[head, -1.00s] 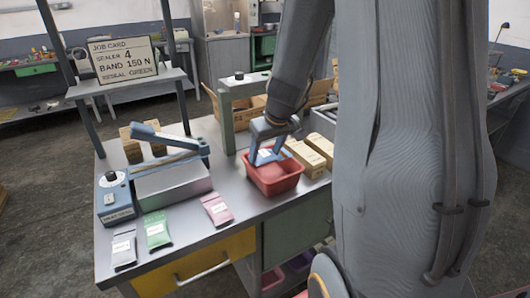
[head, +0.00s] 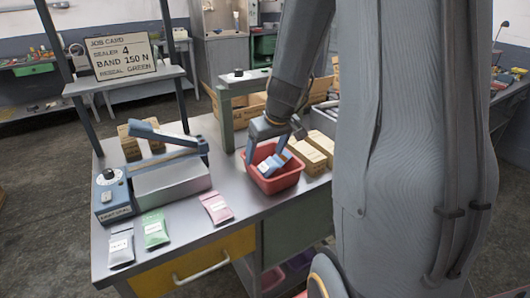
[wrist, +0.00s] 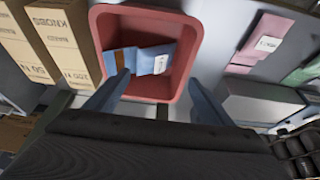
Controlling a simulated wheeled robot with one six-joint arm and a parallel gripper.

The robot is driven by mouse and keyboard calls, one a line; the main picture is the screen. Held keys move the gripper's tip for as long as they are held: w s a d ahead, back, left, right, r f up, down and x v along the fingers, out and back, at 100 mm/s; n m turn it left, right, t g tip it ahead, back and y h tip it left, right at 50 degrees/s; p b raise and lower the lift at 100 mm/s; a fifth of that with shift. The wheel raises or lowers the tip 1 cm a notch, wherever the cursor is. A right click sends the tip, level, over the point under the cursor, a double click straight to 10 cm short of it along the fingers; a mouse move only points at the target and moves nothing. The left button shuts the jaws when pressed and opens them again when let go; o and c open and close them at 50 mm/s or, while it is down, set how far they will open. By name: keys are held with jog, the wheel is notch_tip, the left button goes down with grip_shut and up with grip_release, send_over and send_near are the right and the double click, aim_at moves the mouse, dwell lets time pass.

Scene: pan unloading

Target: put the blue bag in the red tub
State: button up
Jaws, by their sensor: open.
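The red tub (head: 285,184) stands on the grey bench and also shows in the wrist view (wrist: 182,66). The blue bag (head: 265,166) lies inside the tub, its white label showing; it is also in the wrist view (wrist: 147,61). An orange-brown patch beside the bag's blue part is in the tub too; I cannot tell whether it belongs to the bag. My gripper (head: 273,146) is open just above the tub. In the wrist view its two fingers (wrist: 158,92) stand apart, with nothing between them.
Grey, green and pink bags (head: 216,207) lie along the bench's front edge. A sealer (head: 165,180) stands at the left. Brown cartons (head: 312,152) stand close right of the tub. A green post (head: 226,120) rises behind it. A job card (head: 122,57) sits on the shelf.

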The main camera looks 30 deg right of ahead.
jog(key=shift+r+p, duration=0.85)
jog(key=shift+p, duration=0.2)
jog(key=b+v, duration=0.2)
jog(key=v, duration=0.9)
jog(key=shift+s+r, duration=0.2)
jog(key=shift+s, duration=0.05)
